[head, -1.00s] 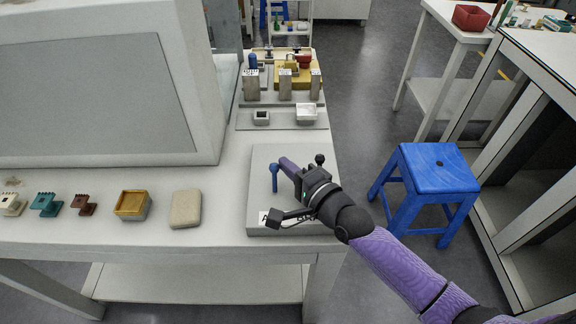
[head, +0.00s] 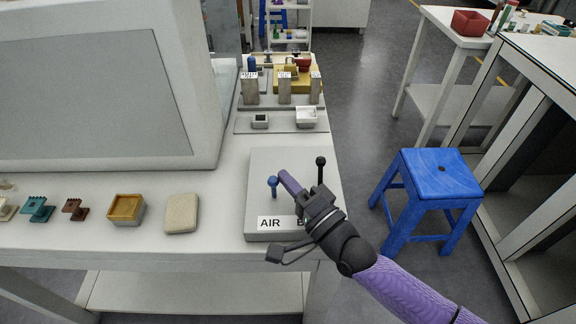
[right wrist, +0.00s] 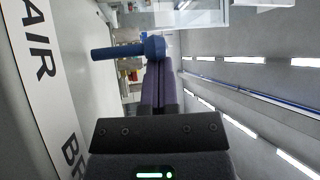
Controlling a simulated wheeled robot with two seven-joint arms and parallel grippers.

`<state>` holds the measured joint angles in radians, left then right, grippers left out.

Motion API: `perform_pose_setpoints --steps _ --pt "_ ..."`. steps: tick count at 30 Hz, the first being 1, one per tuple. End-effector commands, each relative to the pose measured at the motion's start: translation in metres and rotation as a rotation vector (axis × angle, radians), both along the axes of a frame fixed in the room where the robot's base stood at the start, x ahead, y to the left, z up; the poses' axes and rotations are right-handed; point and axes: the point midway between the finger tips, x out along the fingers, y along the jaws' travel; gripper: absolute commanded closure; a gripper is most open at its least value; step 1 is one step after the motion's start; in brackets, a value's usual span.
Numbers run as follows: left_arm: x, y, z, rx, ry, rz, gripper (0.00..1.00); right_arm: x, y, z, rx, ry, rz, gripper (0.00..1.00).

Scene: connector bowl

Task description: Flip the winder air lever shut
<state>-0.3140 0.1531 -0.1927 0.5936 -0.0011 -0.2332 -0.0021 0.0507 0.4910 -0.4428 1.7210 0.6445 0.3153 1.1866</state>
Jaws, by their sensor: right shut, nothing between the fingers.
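The blue air lever (head: 273,188) stands on a grey panel (head: 262,160) at the table's right end, beside a label reading AIR (head: 270,223). In the right wrist view the blue lever (right wrist: 122,51) has its rounded knob just beyond my fingertips; I cannot tell whether they touch. My right gripper (head: 283,174) is shut and empty, with its purple fingers close to the right of the knob. A black lever (head: 320,170) stands on the panel behind my gripper. My wrist partly covers its label. My left gripper is not in view.
Behind the panel are grey blocks (head: 284,90) and a white bowl (head: 306,117). A beige block (head: 182,213) and a yellow-topped box (head: 126,208) lie to the left. A large white machine (head: 190,80) stands at the left. A blue stool (head: 437,175) is on the floor at right.

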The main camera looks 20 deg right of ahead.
Motion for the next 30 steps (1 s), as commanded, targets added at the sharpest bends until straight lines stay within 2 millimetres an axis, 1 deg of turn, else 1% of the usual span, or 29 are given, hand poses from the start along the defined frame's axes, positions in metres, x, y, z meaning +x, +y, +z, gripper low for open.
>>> perform_pose_setpoints --steps 9,20,23,30 --pt "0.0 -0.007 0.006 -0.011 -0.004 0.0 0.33 -0.009 0.003 -0.002 0.0 0.001 0.001 1.0" --pt "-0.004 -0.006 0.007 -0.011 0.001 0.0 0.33 -0.012 0.002 -0.004 -0.001 0.002 0.001 1.0" --pt "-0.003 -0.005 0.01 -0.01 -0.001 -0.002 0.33 -0.023 -0.002 -0.006 -0.002 0.004 0.0 1.0" --pt "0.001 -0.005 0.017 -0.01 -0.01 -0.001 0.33 -0.07 -0.021 -0.016 -0.003 0.005 0.001 1.0"
